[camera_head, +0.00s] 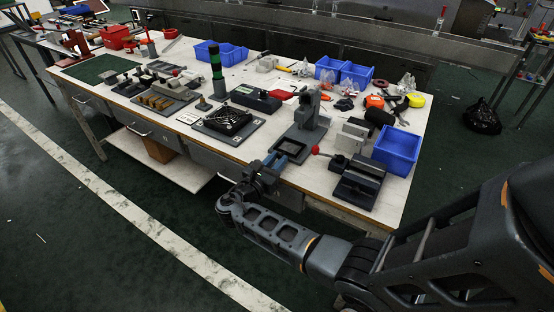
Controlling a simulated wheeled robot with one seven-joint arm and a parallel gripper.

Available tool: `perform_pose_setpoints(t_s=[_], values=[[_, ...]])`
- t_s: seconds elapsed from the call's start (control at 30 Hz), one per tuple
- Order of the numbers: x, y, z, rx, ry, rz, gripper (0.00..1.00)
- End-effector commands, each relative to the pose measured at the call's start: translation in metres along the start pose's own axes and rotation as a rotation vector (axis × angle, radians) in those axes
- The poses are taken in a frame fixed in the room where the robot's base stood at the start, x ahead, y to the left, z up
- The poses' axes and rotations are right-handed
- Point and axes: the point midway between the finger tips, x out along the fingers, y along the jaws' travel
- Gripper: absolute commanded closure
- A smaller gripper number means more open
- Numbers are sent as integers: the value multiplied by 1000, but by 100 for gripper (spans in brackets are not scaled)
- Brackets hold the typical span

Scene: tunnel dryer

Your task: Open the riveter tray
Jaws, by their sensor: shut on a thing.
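The riveter (308,112) is a grey upright machine on a flat grey base near the table's front edge, right of the middle in the head view. Its tray (291,147) is a dark flat plate at the front of the base. A red-knobbed lever (316,150) stands at its right side. My gripper (276,162) reaches up from below to the front of the tray and is shut on it.
A dark vise-like block (358,183) and a blue bin (397,150) stand right of the riveter. A black fan-like unit on a grey plate (228,122) and a green-topped signal post (216,70) stand left. Drawers (150,133) line the table's front. The floor before the table is clear.

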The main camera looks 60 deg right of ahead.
Motion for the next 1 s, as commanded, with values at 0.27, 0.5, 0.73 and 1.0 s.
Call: perform_pose_setpoints(t_s=[0.27, 0.5, 0.73, 1.0], values=[[-5, 0, 0, 0, 0, 0, 100], [-5, 0, 0, 0, 0, 0, 63], [-5, 0, 0, 0, 0, 0, 51], [-16, 1, 0, 0, 0, 4, 51]])
